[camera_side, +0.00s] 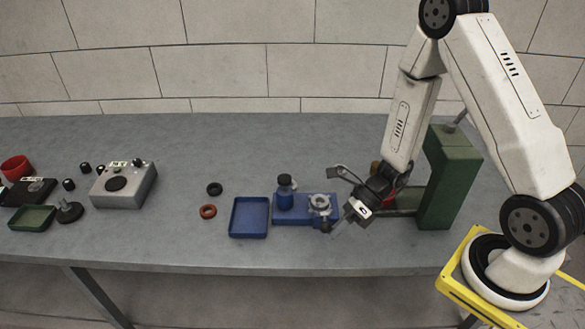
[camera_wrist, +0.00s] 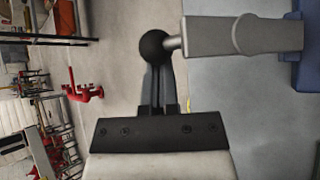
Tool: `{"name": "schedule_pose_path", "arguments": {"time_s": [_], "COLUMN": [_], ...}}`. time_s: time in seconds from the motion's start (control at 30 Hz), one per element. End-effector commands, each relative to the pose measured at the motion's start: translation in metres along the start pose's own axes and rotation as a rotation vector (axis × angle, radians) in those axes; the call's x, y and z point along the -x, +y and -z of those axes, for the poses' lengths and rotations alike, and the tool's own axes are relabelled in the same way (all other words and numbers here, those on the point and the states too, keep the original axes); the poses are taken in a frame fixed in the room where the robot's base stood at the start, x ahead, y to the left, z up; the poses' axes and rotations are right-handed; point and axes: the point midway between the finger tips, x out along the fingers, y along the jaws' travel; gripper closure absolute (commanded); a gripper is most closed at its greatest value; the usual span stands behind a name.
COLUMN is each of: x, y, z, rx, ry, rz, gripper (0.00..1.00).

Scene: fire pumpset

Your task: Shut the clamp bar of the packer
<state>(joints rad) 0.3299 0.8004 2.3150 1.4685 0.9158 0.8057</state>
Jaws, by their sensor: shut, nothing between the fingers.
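The packer is most likely the blue base (camera_side: 290,213) with a round grey fitting (camera_side: 320,204) at its right end. A grey clamp bar (camera_wrist: 240,36) with a black ball knob (camera_wrist: 155,47) spans the top of the wrist view, its right end at a blue part (camera_wrist: 308,60). In the side view the knob (camera_side: 326,228) hangs at the base's front right. My gripper (camera_side: 343,217) comes down from the right, close to the knob. In the wrist view its fingers (camera_wrist: 158,85) are together and empty, tips at the knob; contact is unclear. The bar's angle is hard to judge.
A green block-like stand (camera_side: 448,180) is close behind my gripper at right. The table's front edge is near.

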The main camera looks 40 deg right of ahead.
Motion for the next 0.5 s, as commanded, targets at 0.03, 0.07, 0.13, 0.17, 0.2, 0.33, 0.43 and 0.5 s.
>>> {"name": "schedule_pose_path", "arguments": {"time_s": [0.03,0.07,0.13,0.17,0.2,0.33,0.43,0.5], "x": [0.0007,0.0009,0.0016,0.002,0.0024,0.0044,0.0069,0.0091], "y": [-0.0003,-0.0003,-0.0003,-0.0004,-0.0005,-0.0008,-0.0008,-0.0013], "z": [-0.001,-0.0013,-0.0019,-0.0022,-0.0026,-0.0045,-0.0066,-0.0088], "rx": [-0.003,-0.006,-0.011,-0.012,-0.016,-0.031,-0.052,-0.069], "ry": [-0.002,-0.002,-0.002,-0.002,-0.002,-0.002,-0.002,-0.003], "rz": [-0.003,-0.006,-0.012,-0.014,-0.017,-0.034,-0.055,-0.073], "gripper": [1.0,1.0,1.0,1.0,1.0,1.0,1.0,1.0]}}
